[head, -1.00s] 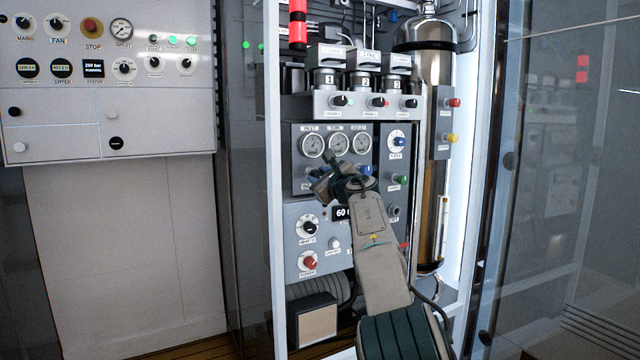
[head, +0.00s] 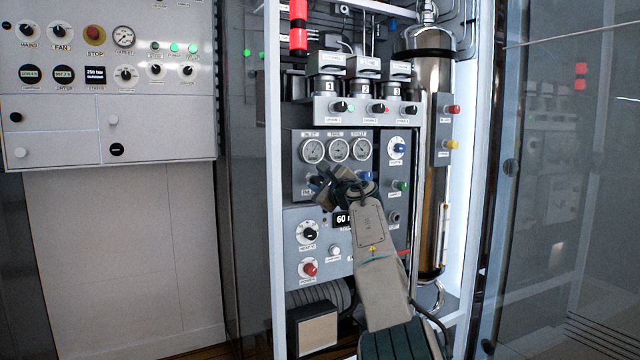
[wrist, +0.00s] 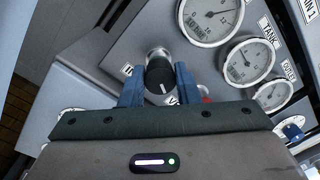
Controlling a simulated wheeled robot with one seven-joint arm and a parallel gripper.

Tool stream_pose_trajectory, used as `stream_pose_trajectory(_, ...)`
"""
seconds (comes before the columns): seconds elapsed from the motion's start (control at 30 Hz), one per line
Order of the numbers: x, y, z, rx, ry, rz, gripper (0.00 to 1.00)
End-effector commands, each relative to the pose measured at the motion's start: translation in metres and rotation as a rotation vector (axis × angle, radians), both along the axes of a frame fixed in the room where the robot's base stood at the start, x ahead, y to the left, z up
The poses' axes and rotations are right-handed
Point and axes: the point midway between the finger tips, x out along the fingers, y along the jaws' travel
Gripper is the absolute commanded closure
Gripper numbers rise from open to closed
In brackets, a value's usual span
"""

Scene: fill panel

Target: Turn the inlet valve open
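The inlet valve is a black knob (wrist: 160,74) with a white pointer line and a pale metal collar, below the first gauge on the grey panel. Its label is partly hidden, with only the first letters showing. In the wrist view my gripper's (wrist: 159,86) two blue fingers stand on either side of the knob, open, with a narrow gap visible at least on the left. I cannot tell whether the right finger touches it. In the head view my gripper (head: 318,184) is at the panel's left column and hides most of the knob.
Three round gauges (head: 338,149) sit just above. Blue (head: 398,147) and green (head: 401,186) knobs are to the right. A black knob (head: 309,235) and red knob (head: 310,268) are below. A cabinet post (head: 274,180) stands left.

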Motion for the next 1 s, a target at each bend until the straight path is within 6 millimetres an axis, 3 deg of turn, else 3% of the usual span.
stream_pose_trajectory(0.03,0.000,0.001,-0.002,-0.001,0.003,0.001,0.58)
stream_pose_trajectory(0.07,0.000,0.001,-0.002,-0.001,0.003,0.001,0.50)
stream_pose_trajectory(0.47,-0.003,-0.002,-0.002,0.001,0.002,-0.001,0.50)
stream_pose_trajectory(1.0,-0.047,-0.030,-0.002,0.004,0.003,0.000,0.50)
